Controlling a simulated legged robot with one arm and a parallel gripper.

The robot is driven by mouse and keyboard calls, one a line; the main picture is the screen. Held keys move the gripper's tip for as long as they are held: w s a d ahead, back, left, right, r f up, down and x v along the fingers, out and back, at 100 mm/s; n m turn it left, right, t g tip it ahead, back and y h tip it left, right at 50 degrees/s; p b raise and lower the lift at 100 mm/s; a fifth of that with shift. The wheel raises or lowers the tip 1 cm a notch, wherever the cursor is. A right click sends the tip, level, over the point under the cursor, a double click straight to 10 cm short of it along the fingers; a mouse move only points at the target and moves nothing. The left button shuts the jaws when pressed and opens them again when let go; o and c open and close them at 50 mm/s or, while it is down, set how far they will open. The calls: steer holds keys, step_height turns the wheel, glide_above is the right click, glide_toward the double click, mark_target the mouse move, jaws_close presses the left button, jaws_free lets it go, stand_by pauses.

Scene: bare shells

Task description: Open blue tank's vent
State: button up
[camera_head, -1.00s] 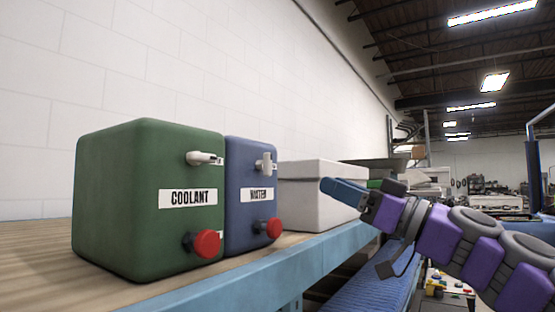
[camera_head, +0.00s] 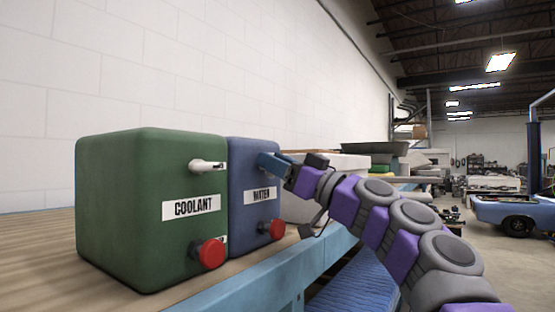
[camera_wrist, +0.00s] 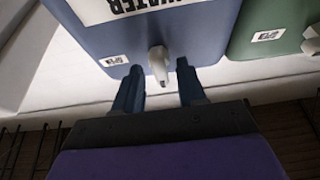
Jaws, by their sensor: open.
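The blue tank (camera_head: 252,207), labelled WATER, stands on the bench right of the green tank (camera_head: 150,215), labelled COOLANT. My gripper (camera_head: 270,162) is at the upper front of the blue tank and hides its vent in the head view. In the wrist view the blue tank (camera_wrist: 190,25) shows the white vent handle (camera_wrist: 158,62) on its face. My open gripper (camera_wrist: 158,82) has one blue finger on each side of the handle, with gaps visible. The blue tank's red knob (camera_head: 272,230) sits low on its front. The green tank's vent handle (camera_head: 207,165) lies sideways.
The wooden bench top (camera_head: 45,245) has a blue front edge (camera_head: 275,275). A white box (camera_head: 340,165) stands right of the blue tank, partly behind my arm. A plain wall rises behind the bench.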

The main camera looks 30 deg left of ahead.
jaws_close()
stand_by(0.3)
steer(key=shift+m, duration=0.4)
steer(key=shift+w+f+m+t+h+p, duration=0.1)
steer(key=shift+m+t+h+p, duration=1.3)
steer(key=shift+m, duration=2.2)
steer(key=shift+w+f+m+t+h+p, duration=0.15)
steer(key=shift+m+t+h+p, duration=0.65)
steer(key=shift+m+p, duration=2.05)
steer(key=shift+w+f+m+t+h+p, duration=0.1)
steer(key=shift+m+t+h+p, duration=0.9)
steer(key=shift+m, duration=3.35)
steer(key=shift+s+f, duration=0.1)
